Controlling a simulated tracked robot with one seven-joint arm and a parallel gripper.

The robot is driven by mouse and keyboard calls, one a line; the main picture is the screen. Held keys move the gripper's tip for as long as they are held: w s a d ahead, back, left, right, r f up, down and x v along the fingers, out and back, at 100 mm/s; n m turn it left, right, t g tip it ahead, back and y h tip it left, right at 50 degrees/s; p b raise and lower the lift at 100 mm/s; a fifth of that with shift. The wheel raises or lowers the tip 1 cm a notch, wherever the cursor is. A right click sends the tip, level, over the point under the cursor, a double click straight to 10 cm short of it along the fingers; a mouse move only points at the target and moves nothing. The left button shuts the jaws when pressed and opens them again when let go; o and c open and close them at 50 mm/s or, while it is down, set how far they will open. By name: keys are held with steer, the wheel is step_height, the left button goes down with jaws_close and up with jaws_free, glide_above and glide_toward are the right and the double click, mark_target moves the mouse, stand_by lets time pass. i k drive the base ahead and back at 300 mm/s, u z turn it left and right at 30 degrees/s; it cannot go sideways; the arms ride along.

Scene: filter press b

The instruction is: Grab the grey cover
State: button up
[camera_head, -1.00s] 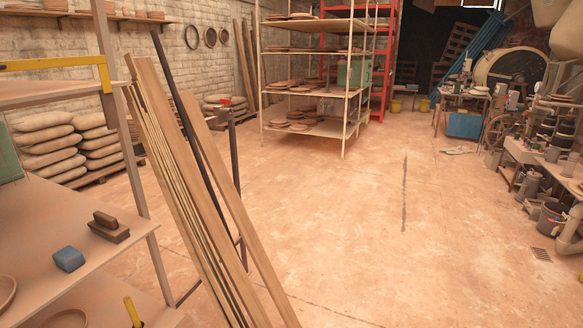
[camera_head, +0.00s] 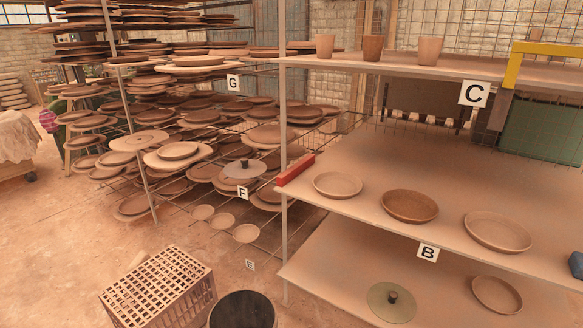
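A second round cover (camera_head: 380,306), olive-grey with a dark knob, lies on the lowest shelf under label B. My gripper is not in view.
Shelves marked C (camera_head: 473,93) and B (camera_head: 427,253) hold cups and plates. A red bar (camera_head: 295,170) lies at the middle shelf's left end. A slatted crate (camera_head: 158,290) and dark bucket (camera_head: 243,312) stand in front of the rack. Floor at left is clear.

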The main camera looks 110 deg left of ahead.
mark_target(244, 169)
steer(key=u, duration=0.45)
steer(key=i, duration=0.15)
steer(key=u, duration=2.5)
steer(key=i, duration=0.1)
steer(key=u, duration=1.55)
steer(key=i, duration=1.7)
steer(key=z, duration=0.25)
